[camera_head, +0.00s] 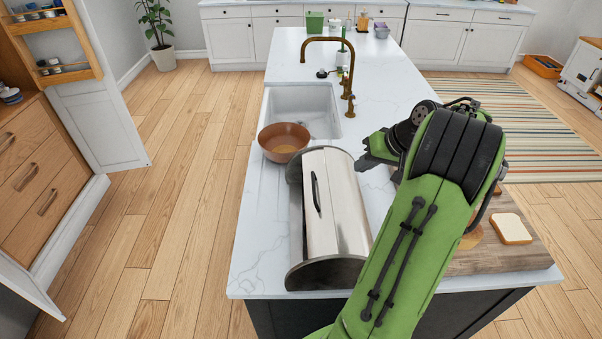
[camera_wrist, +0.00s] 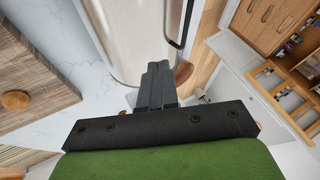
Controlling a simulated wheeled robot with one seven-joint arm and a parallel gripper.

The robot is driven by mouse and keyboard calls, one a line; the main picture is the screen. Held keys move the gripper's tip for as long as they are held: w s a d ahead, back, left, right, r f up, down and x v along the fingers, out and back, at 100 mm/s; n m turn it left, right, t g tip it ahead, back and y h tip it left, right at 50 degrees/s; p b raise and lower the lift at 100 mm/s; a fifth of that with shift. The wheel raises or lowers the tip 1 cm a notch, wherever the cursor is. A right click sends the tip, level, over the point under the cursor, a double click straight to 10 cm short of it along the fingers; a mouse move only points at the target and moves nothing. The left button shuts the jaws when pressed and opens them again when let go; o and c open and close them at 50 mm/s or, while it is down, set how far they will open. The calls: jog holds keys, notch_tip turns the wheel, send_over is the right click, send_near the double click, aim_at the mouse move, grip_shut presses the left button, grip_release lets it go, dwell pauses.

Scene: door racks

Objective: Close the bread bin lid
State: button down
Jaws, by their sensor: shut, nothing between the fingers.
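The bread bin (camera_head: 350,215) lies along the white counter, with a curved steel body and dark end panels. Its steel lid (camera_head: 319,220) carries a black handle (camera_head: 315,190) near the top. A gap shows along the bin's left side below the lid, so the lid looks raised. My gripper (camera_head: 367,160) is shut and empty, beside the bin's far right end. In the wrist view, the shut fingers (camera_wrist: 158,70) point towards the steel bin (camera_wrist: 135,30), with the handle (camera_wrist: 184,22) to their upper right. I cannot tell whether they touch it.
A brown bowl (camera_head: 283,138) stands by the bin's far end, in front of the sink (camera_head: 305,105). A brass faucet (camera_head: 346,65) rises behind. A wooden board (camera_head: 480,260) with bread slices (camera_head: 511,229) lies at the right. The counter left of the bin (camera_head: 258,240) is clear.

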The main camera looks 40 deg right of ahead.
send_near(323, 195)
jog(key=w+d+f, duration=0.2)
jog(key=w, duration=0.1)
jog(key=shift+f+b, duration=0.1)
jog(key=shift+b, duration=0.2)
jog(key=shift+w+a, duration=0.9)
jog(key=shift+a, duration=0.25)
jog(key=shift+w+a+f+p, duration=0.1)
jog(key=shift+w+a+p, duration=0.25)
jog(key=shift+a, duration=0.1)
jog(key=shift+d, duration=0.1)
jog(key=shift+f, duration=0.1)
